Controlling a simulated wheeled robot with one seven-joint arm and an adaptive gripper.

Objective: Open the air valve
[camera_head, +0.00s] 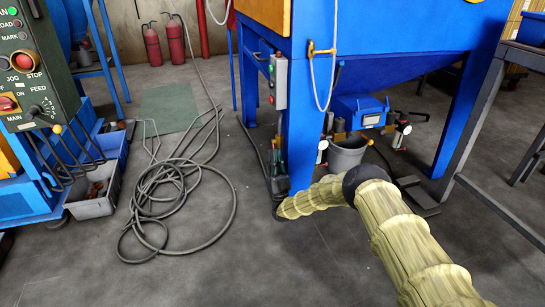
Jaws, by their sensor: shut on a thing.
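The blue drum blaster cabinet (400,28) stands at the upper right on blue legs. My arm, in a yellowish sleeve, reaches in from the lower right. My gripper (279,186) is small and dark at the foot of the cabinet's front left leg (299,130). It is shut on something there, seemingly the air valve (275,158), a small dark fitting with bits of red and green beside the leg. The valve is small and partly hidden by my gripper, so its handle angle cannot be told.
Looped grey hose (180,185) lies on the floor to the left. A grey bucket (347,155) sits under the cabinet. The lower middle floor is clear.

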